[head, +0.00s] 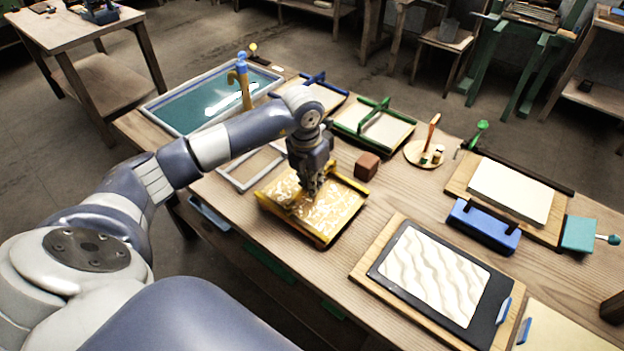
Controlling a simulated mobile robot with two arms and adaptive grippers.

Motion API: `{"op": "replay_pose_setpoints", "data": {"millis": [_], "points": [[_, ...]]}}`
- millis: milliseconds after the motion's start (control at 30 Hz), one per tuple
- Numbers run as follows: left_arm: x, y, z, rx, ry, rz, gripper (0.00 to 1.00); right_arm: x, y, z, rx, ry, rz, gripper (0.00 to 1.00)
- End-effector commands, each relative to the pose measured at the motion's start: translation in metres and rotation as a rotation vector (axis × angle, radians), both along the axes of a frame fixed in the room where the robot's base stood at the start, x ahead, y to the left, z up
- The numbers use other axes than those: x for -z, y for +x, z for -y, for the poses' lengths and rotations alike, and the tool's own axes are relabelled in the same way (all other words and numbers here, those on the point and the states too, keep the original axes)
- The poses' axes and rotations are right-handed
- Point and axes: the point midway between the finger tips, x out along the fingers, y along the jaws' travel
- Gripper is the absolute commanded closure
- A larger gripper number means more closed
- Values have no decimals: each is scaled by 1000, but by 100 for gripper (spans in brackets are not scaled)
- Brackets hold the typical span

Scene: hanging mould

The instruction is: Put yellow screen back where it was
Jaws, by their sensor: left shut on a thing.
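The yellow screen (338,223) is a flat yellow-framed piece with a white pattern on its face, near the middle of the head view. It is at or just above the wooden table; I cannot tell whether it touches. My left gripper (312,192) points down over its far left part and is shut on it. The fingers and arm hide part of the screen's far edge. My right gripper is not in view.
An empty pale frame (236,181) lies left of the screen. A reddish-brown block (367,166) sits close at its right. Behind are a green-handled frame (345,127) and a water vat (190,117). A black-framed wavy panel (375,270) lies at front right.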

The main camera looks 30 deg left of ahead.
Motion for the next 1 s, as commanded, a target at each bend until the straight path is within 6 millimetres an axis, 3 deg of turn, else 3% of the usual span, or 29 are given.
{"op": "replay_pose_setpoints", "data": {"millis": [300, 333, 400, 767, 867, 1000], "points": [[6, 0, 0, 0, 1, 1, 100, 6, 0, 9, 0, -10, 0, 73], [5, 0, 0, 0, 1, 1, 87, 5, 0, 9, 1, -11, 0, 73], [4, 0, 0, 0, 0, 0, 71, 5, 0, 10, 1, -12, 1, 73], [3, 0, 0, 0, 0, 0, 71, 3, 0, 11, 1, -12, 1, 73], [-4, 0, 0, 0, 0, 1, 71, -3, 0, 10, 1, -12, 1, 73], [-25, -2, -1, 2, 3, 6, 71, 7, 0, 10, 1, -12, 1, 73]]}}
